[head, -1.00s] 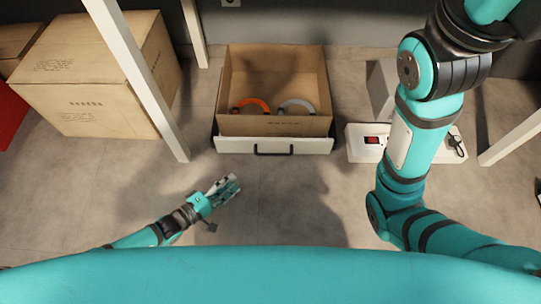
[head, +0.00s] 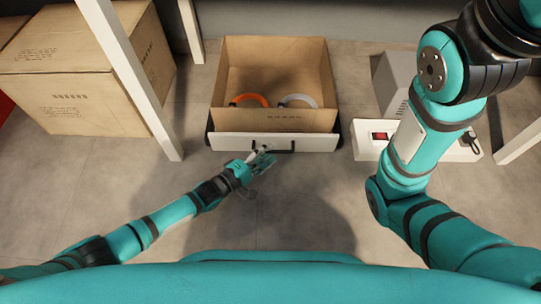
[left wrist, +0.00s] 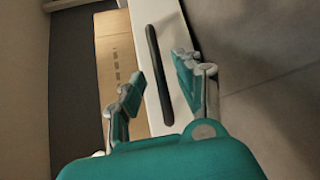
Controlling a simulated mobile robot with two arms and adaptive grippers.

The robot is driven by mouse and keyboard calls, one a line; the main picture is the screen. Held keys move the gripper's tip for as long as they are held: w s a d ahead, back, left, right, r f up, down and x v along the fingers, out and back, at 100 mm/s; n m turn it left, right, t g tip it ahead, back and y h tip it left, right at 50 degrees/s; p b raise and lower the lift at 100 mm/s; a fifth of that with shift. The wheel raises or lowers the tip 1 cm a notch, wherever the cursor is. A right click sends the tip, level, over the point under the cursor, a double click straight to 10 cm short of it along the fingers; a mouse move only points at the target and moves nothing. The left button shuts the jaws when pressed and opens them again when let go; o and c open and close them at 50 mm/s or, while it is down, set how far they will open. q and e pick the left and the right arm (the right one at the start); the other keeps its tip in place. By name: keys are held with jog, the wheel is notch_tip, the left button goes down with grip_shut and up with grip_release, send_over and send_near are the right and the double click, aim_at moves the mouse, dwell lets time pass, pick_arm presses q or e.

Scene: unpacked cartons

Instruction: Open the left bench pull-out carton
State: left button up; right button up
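The pull-out carton (head: 230,88) is an open-topped cardboard box behind a white front panel (head: 228,142), with a dark bar handle (head: 286,150) on that panel. An orange ring and a pale ring lie inside. My left gripper (head: 264,158) is at the left part of the handle in the head view. In the left wrist view its fingers (left wrist: 160,75) are apart, with the handle (left wrist: 158,75) showing between them. I cannot tell whether they touch it. My right arm crosses the right side of the head view; its gripper is out of frame.
A large closed carton (head: 85,75) stands at the left behind a white post (head: 125,75). A white power strip (head: 370,150) with a red switch lies right of the pull-out, near a grey box (head: 392,85). The floor in front is clear.

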pick_arm(q)
jog(key=shift+b+x, duration=0.35)
jog(key=shift+x, duration=0.65)
grip_shut()
